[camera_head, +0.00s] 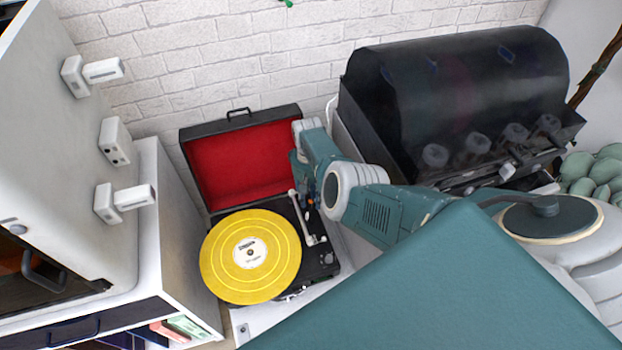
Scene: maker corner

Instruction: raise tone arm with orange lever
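A portable record player (322,262) in a black case stands open, with a yellow record (222,262) on its platter. The silver tone arm (301,220) lies along the right side of the record. I cannot tell whether its needle end touches the record. My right gripper (309,194) reaches down over the back right of the deck, close beside the tone arm's rear end. My own arm hides much of that area, and the fingers are too small to read. My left gripper is out of view.
The raised red-lined lid (235,160) stands behind the deck. A white cabinet (180,225) is close on the left. A black domed machine (450,100) stands at the right, behind my arm. A white brick wall (210,55) closes the back.

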